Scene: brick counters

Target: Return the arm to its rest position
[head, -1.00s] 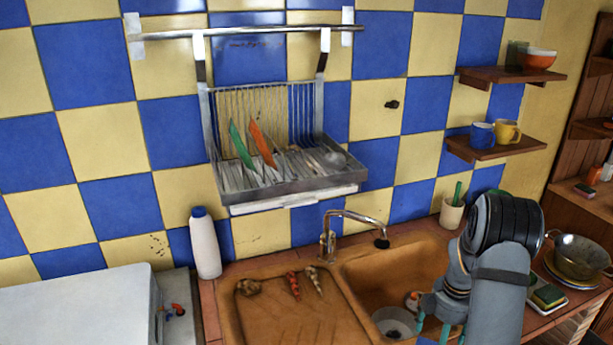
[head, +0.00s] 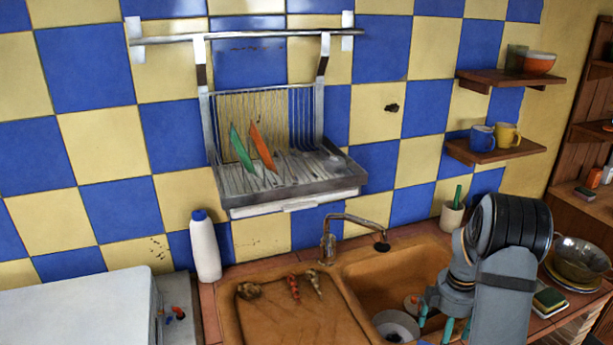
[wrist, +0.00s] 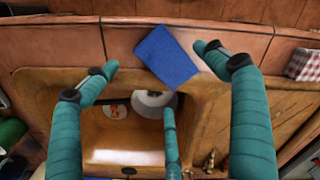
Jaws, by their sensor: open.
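My arm reaches over the right side of the sink, with my gripper (head: 437,328) low at the bottom edge of the head view. Its teal fingers are spread apart in the wrist view (wrist: 158,72), with nothing between them. The gripper is open and empty above the sink basin (head: 385,277). A blue cloth or sponge (wrist: 167,55) lies on the sink's front rim beyond the fingertips. A white bowl (head: 397,326) sits in the basin, partly behind a finger in the wrist view. A small orange-and-white item (head: 412,301) lies beside it.
The tap (head: 343,226) stands behind the sink, left of my arm. A utensil cup (head: 452,215), a metal colander (head: 577,262) and a sponge (head: 549,299) are close around the arm. A dish rack (head: 290,185) hangs on the wall. Shelves (head: 497,152) hold mugs.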

